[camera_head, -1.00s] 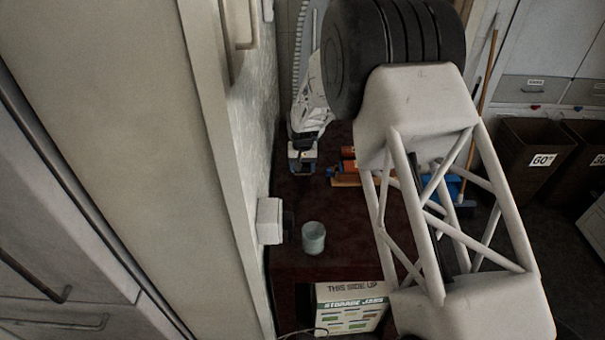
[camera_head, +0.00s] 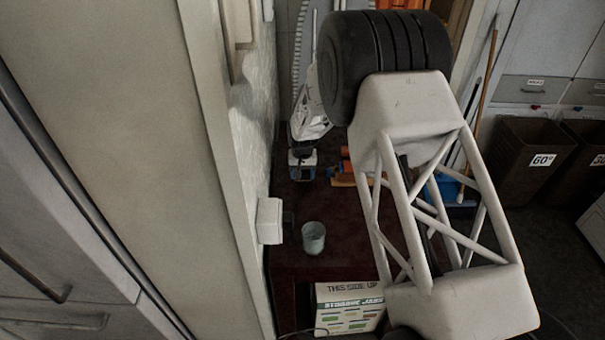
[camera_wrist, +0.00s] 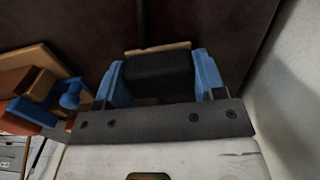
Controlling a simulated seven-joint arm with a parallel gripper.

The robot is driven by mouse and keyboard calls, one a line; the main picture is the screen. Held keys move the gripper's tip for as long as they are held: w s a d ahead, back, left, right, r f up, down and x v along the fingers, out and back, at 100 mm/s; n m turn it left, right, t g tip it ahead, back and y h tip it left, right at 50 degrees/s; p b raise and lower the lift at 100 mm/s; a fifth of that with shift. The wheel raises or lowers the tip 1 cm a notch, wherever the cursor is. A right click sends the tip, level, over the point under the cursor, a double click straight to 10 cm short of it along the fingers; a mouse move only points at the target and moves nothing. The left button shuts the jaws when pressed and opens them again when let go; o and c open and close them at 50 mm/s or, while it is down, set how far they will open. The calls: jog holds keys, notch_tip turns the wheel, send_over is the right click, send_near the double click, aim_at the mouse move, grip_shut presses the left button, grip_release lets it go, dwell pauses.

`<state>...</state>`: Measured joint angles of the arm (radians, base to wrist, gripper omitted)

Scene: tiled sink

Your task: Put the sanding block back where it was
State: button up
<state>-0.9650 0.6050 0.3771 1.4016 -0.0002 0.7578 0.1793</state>
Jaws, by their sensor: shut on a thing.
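The sanding block (camera_wrist: 158,72), dark with a thin tan edge, is between the blue fingers of my gripper (camera_wrist: 159,60) in the wrist view. My gripper is shut on it. The block is over or on the dark red-brown tabletop (camera_wrist: 215,28); I cannot tell whether it touches. In the head view my gripper (camera_head: 302,172) is at the far left part of the table (camera_head: 345,235), near the wall. The block cannot be made out clearly there.
A wooden tool with orange-brown and blue parts (camera_wrist: 40,88) lies left of my gripper in the wrist view; it also shows in the head view (camera_head: 347,172). A pale cup (camera_head: 313,238) stands nearer the table's front. The pale wall (camera_wrist: 295,85) is close on the right.

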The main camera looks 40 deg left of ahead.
jog(key=shift+f, duration=0.15)
jog(key=o, duration=1)
jog(key=shift+c, duration=0.2)
notch_tip(320, 180, up, 12)
dwell(0.4)
dwell(0.6)
